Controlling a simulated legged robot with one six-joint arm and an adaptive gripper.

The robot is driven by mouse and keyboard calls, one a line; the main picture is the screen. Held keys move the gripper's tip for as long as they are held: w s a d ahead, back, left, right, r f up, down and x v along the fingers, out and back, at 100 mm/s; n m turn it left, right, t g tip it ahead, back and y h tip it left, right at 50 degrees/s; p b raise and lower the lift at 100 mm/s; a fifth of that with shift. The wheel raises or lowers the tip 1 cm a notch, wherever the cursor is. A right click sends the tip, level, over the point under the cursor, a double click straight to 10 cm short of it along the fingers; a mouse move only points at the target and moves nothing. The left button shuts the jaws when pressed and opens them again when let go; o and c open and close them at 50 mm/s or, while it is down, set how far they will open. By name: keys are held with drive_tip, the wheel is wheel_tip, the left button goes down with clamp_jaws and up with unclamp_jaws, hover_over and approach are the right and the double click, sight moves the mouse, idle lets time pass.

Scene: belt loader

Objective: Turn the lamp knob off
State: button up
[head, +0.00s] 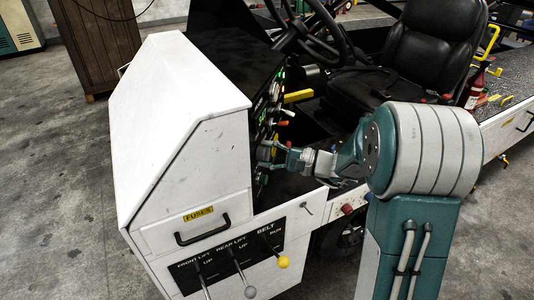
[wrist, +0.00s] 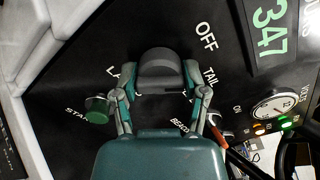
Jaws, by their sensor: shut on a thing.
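The lamp knob (wrist: 160,66) is a dark grey round knob on the black panel, in the upper middle of the wrist view. The word OFF is printed to its upper right, TAIL to its right, and a partly covered label starting LA to its left. My gripper (wrist: 162,80) has one finger on each side of the knob and is shut on it. In the head view my gripper (head: 268,154) reaches the side panel of the white console; the knob itself is hidden or too small to tell there.
A green start button (wrist: 98,108) sits close to the left finger. A round gauge (wrist: 273,108), a green display (wrist: 268,28) and a red-orange lever (wrist: 217,133) are on the right. The steering wheel (head: 310,35), black seat (head: 435,45) and yellow belt lever (head: 283,262) surround the console (head: 180,110).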

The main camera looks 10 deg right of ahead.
drive_tip(key=n, duration=0.4)
drive_tip(key=shift+f+n, duration=0.15)
drive_tip(key=shift+n, duration=0.25)
drive_tip(key=shift+s+f+n, duration=0.1)
drive_tip(key=shift+n, duration=0.6)
drive_tip(key=o, duration=1.2)
drive_tip(key=shift+c, duration=0.2)
drive_tip(key=v, duration=1.2)
drive_tip(key=shift+a, duration=0.1)
